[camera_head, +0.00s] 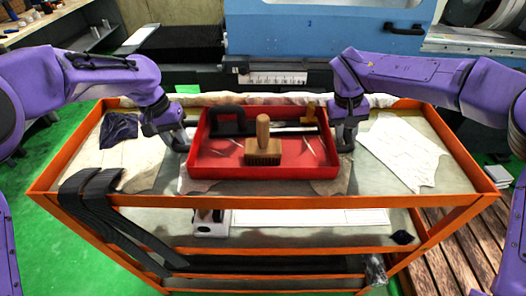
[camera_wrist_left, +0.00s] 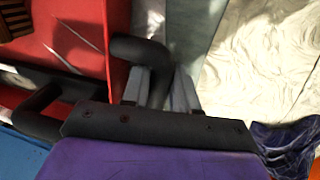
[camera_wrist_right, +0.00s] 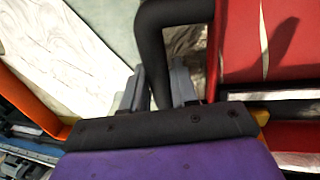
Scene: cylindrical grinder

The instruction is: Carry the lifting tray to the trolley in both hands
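The lifting tray (camera_head: 230,172) is red, with black side handles. It is level over the middle of the top of the orange trolley (camera_head: 130,199); I cannot tell whether it rests there or hangs just above. It holds a wooden brush (camera_head: 263,150) and a black tool (camera_head: 228,121). My left gripper (camera_head: 180,142) is at the tray's left handle, and in the left wrist view its fingers (camera_wrist_left: 162,88) close around the black bar (camera_wrist_left: 140,50). My right gripper (camera_head: 343,140) is at the right handle, its fingers (camera_wrist_right: 157,88) around that bar (camera_wrist_right: 152,40).
Pale cloths (camera_head: 405,150) lie on the trolley top at both sides, with a dark cloth (camera_head: 119,130) at left. Black straps (camera_head: 95,195) hang over the front left rim. A blue machine (camera_head: 310,40) stands behind. A wooden slatted platform (camera_head: 470,245) is at lower right.

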